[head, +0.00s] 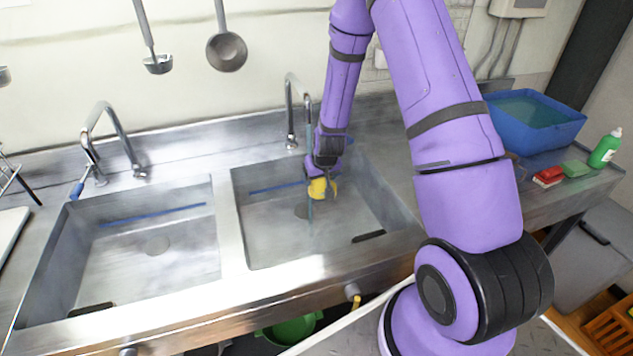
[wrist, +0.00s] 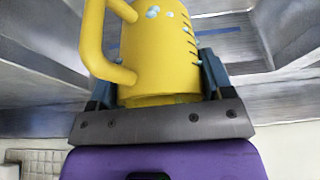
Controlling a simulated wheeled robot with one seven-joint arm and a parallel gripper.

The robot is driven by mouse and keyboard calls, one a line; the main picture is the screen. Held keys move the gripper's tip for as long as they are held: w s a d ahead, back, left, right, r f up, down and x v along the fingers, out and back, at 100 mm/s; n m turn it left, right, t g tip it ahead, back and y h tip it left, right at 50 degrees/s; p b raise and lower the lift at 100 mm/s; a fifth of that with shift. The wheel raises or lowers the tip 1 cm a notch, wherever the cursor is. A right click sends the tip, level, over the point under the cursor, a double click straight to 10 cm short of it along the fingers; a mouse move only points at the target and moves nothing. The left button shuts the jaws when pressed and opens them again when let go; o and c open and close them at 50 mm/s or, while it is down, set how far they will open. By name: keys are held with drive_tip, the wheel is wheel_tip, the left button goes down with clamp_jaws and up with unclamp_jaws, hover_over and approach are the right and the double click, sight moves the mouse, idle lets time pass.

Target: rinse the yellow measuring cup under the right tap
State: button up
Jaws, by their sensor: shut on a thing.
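The yellow measuring cup (head: 318,188) is in my gripper (head: 322,174), held inside the right sink below the right tap (head: 299,100). In the wrist view the cup (wrist: 150,60) fills the space between my two fingers, its handle to the left. Dark measuring marks and several pale blue blobs show on its side. A thin bluish stream of water runs down from the right tap, at or just beside the cup. I cannot tell whether it enters the cup. The cup's far end is cut off in the wrist view.
The left sink (head: 155,215) with its own tap (head: 107,140) is empty. A blue tub (head: 537,122), a green bottle (head: 606,148), and red (head: 548,176) and green (head: 576,168) sponges stand on the right counter. Ladles (head: 226,50) hang on the wall above.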

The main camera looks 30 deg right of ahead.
sight(333, 185)
drive_tip(key=shift+s+d, duration=0.25)
drive_tip(key=shift+s, duration=1.2)
drive_tip(key=shift+s+d, duration=0.2)
drive_tip(key=shift+s, duration=1.25)
drive_tip(key=s+r, duration=0.4)
drive_tip(key=s, duration=0.1)
drive_tip(key=shift+d, duration=0.4)
